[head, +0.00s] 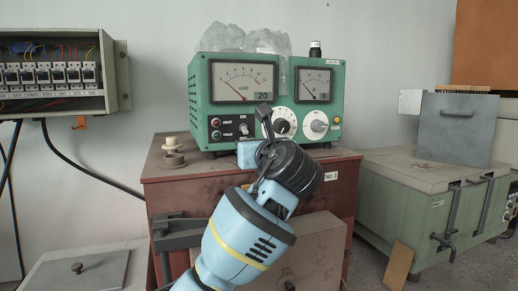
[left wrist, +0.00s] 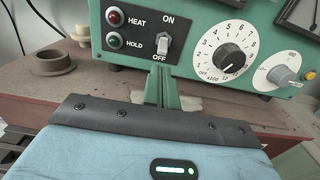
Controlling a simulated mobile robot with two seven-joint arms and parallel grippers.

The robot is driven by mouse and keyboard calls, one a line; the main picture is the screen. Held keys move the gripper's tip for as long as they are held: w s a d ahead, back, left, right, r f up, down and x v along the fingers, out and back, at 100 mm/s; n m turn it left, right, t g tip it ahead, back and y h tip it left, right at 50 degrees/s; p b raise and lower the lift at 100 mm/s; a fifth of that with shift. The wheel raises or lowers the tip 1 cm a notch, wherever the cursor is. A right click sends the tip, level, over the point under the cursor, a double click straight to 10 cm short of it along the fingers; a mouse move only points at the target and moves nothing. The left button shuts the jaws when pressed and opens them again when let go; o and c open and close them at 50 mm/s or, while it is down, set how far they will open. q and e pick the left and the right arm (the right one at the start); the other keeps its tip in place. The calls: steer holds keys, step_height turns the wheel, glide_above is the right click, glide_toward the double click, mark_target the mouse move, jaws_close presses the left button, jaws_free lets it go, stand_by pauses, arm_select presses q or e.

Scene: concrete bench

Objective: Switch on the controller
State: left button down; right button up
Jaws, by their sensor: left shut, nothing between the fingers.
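The controller (head: 215,140) is a green box with two dial gauges, standing on a brown-red cabinet. Its switch (head: 245,129) sits low on the front, between ON and OFF labels. In the left wrist view the switch (left wrist: 163,45) is a pale lever on a dark plate; I cannot tell for sure which way it is set. HEAT and HOLD lamps are beside it. My left gripper (head: 264,110) is shut and empty in front of the panel. In the left wrist view its fingers (left wrist: 161,76) end just below the switch; contact is unclear. My right gripper is out of view.
A cream spool-like part (head: 173,150) lies on the cabinet top (head: 215,165) at left. A breaker box (head: 55,100) hangs at left; a green chest (head: 400,200) stands at right.

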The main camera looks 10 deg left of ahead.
mark_target(245, 131)
arm_select(q)
steer(key=shift+x, duration=1.5)
steer(key=shift+s+d+r, duration=0.2)
steer(key=shift+s+r, duration=0.05)
steer(key=shift+r, duration=0.25)
steer(key=shift+s+r, duration=0.1)
steer(key=shift+r, duration=0.2)
